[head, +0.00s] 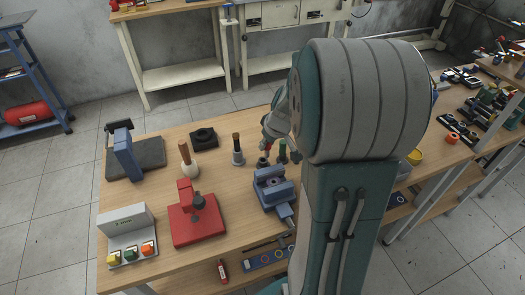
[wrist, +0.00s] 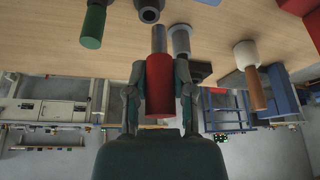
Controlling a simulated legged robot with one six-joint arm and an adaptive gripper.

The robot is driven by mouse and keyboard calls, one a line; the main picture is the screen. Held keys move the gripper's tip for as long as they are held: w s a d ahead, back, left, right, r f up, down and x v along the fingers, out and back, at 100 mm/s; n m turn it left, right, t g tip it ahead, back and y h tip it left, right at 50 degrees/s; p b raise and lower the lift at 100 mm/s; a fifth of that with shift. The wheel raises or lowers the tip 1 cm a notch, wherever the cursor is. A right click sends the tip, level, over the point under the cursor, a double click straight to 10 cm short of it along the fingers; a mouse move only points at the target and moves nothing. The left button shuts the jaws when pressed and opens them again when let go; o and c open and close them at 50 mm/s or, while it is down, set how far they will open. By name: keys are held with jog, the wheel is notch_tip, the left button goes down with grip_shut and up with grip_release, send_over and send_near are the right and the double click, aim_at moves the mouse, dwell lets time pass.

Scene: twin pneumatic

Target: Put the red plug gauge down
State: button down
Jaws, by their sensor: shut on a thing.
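In the wrist view, my gripper (wrist: 160,78) is shut on the red handle of the red plug gauge (wrist: 159,95), with a finger on each side. Its grey metal plug (wrist: 158,38) points away from my palm towards the wooden bench. I cannot tell whether the tip touches anything. In the head view, my arm hides most of my gripper, which shows only partly near the bench's back edge. A dark hollow cylinder (wrist: 148,10) and a grey stepped piece (wrist: 180,42) stand near the plug's tip in the wrist view.
A green-handled gauge (head: 282,150), a wooden-handled tool (head: 238,150) and a mallet (head: 187,160) stand close by. A blue vise (head: 272,190) and a red press (head: 195,222) are in front. Bare wood (head: 150,190) lies at the bench's left.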

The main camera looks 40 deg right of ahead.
send_over(261, 159)
jog(key=s, duration=0.2)
jog(key=f, duration=0.4)
jog(key=shift+w+a+f, duration=0.25)
jog(key=shift+a, duration=0.05)
jog(key=shift+w+a+f, duration=0.1)
jog(key=shift+w+f, duration=0.05)
jog(key=f, duration=0.2)
jog(key=d+f, duration=0.1)
jog(key=shift+d+f, duration=0.1)
jog(key=shift+f, duration=0.3)
jog(key=shift+c, duration=2.4)
grip_release()
jog(key=shift+a, duration=0.3)
jog(key=shift+d, duration=0.1)
jog(key=v, duration=1.2)
jog(key=shift+w, duration=0.2)
